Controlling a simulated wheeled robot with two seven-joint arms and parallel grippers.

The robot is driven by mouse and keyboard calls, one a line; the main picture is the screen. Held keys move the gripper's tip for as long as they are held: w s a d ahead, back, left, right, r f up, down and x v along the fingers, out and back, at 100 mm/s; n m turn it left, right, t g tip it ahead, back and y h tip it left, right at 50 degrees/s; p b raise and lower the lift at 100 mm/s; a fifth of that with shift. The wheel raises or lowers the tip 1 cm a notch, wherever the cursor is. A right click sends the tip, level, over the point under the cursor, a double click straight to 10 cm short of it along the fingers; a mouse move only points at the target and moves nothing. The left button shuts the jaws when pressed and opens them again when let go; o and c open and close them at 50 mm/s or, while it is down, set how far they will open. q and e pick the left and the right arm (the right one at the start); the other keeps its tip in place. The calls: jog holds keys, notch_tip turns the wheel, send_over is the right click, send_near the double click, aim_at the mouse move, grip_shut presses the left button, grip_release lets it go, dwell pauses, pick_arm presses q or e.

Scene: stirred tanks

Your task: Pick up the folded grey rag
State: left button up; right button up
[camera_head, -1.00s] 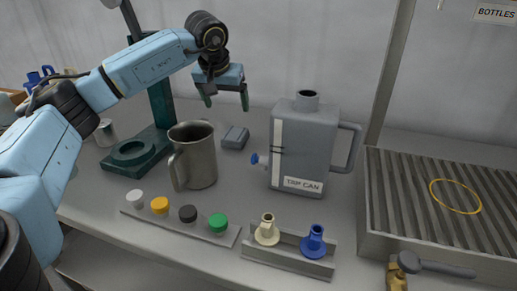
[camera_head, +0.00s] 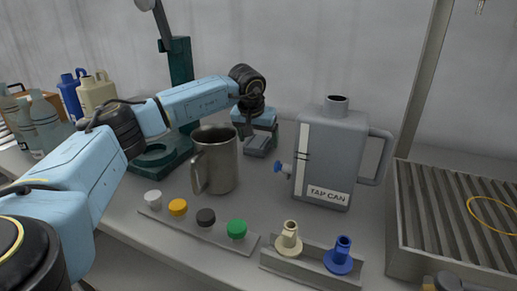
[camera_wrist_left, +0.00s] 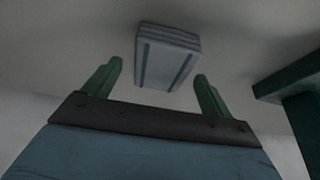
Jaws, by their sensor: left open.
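The folded grey rag (camera_head: 259,147) lies on the bench between the metal jug and the tap can, partly hidden by my left gripper in the head view. In the left wrist view the rag (camera_wrist_left: 167,58) is a small layered block with two darker stripes, just beyond the fingertips and roughly centred between them. My left gripper (camera_head: 258,133) is low over the rag. In the left wrist view its green fingers (camera_wrist_left: 157,75) are apart with nothing between them. My right gripper is not in view.
A metal jug (camera_head: 216,160) stands close left of the rag. The grey tap can (camera_head: 330,155) stands to the right, its blue tap (camera_head: 281,168) towards the rag. A green stand (camera_head: 160,157) is behind the jug. Caps (camera_head: 206,216) and a tray (camera_head: 312,262) line the front.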

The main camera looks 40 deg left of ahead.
aim_at(258, 141)
pick_arm(q)
jog(key=shift+f+p, duration=0.3)
jog(key=shift+p, duration=0.05)
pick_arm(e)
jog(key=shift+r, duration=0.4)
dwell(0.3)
pick_arm(q)
jog(key=c, duration=1.1)
jog(key=shift+r+b, duration=0.2)
jog(key=shift+b, duration=0.2)
jog(key=shift+r+p, duration=1.75)
jog(key=shift+r, duration=3.35)
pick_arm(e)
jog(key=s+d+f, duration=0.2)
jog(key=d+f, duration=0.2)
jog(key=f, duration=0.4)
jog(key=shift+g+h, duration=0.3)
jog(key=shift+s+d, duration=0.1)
